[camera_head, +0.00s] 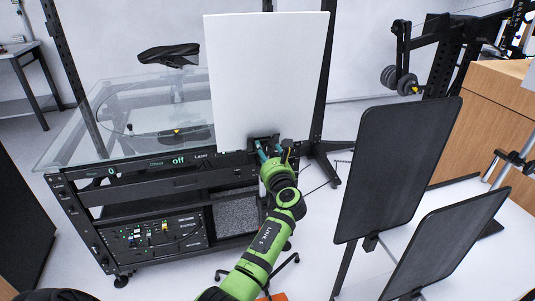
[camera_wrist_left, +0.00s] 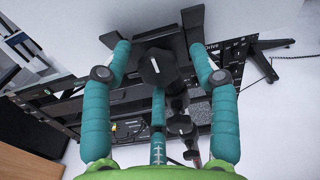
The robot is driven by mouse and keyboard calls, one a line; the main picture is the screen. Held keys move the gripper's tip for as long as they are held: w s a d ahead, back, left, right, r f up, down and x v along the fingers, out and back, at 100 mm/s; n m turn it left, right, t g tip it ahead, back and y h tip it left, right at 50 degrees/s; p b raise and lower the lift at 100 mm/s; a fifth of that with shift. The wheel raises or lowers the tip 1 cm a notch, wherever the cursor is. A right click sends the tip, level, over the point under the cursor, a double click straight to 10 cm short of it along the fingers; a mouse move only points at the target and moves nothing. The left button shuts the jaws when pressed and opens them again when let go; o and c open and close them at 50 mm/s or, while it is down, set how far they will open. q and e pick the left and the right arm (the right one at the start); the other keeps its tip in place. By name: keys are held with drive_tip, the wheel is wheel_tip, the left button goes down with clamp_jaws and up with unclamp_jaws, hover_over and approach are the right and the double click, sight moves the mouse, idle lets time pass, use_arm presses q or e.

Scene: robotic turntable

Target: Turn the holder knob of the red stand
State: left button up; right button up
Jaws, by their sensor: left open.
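My left gripper (camera_head: 266,152) is at the lower edge of a white panel (camera_head: 265,75), in front of the turntable rig. In the left wrist view, its teal fingers (camera_wrist_left: 160,62) are spread open around a black faceted knob (camera_wrist_left: 158,68). One finger is on each side and one is below, and I cannot tell whether any touches it. The knob sits on a dark holder bracket (camera_wrist_left: 158,35) under the panel. A second dark knob (camera_wrist_left: 180,125) shows lower on the post. In the head view my gripper largely hides the holder. I see no clearly red stand.
The glass-topped turntable rig (camera_head: 125,172) stands behind and left of my arm. Two black panels on stands, a taller one (camera_head: 398,165) and a lower one (camera_head: 450,245), stand at right. A wooden cabinet (camera_head: 500,125) is farther right. An orange patch (camera_head: 277,297) shows at the bottom edge.

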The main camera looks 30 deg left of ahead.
use_arm(q)
drive_tip(key=c, duration=1.1)
drive_tip(key=shift+f, duration=0.1)
drive_tip(key=shift+c, duration=0.3)
